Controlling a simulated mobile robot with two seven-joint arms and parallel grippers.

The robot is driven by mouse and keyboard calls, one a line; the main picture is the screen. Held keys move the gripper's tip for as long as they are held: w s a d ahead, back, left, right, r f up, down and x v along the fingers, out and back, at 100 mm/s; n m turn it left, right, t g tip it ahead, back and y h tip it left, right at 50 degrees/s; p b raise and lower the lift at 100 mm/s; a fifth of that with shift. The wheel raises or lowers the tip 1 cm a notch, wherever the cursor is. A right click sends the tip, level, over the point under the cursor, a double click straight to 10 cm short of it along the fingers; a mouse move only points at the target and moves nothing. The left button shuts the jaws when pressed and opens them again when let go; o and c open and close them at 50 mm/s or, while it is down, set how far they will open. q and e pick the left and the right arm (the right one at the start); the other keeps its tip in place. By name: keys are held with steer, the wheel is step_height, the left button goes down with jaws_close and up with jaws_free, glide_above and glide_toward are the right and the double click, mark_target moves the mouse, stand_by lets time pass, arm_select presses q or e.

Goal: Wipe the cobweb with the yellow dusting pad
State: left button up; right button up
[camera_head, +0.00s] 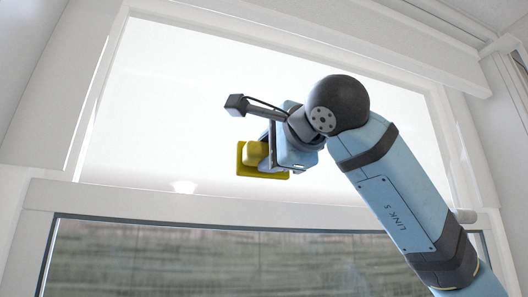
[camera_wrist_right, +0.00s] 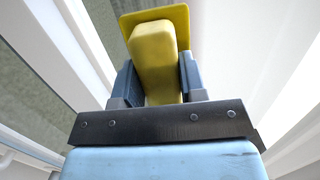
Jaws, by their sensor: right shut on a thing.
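The yellow dusting pad (camera_head: 246,172) is a flat yellow plate with a block-shaped grip, held up in front of the bright upper window pane. My right gripper (camera_head: 262,152) is shut on the pad's block. In the right wrist view the two grey fingers of my right gripper (camera_wrist_right: 159,82) press on both sides of the block, and the pad's flat plate (camera_wrist_right: 182,22) lies beyond the fingertips. I cannot make out a cobweb in either view. I cannot tell whether the pad touches a surface. My left gripper is not in view.
A white window frame (camera_head: 130,197) has a crossbar between the bright upper pane (camera_head: 160,110) and the lower pane (camera_head: 150,260). A white wall stands at the left (camera_head: 35,70).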

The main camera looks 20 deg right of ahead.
steer(key=shift+d+f, duration=0.1)
steer(key=shift+d, duration=0.9)
steer(key=shift+w+d+b, duration=0.1)
steer(key=shift+d+b, duration=0.2)
steer(key=shift+d, duration=0.65)
steer(key=shift+a, duration=2.6)
steer(key=shift+d, duration=0.1)
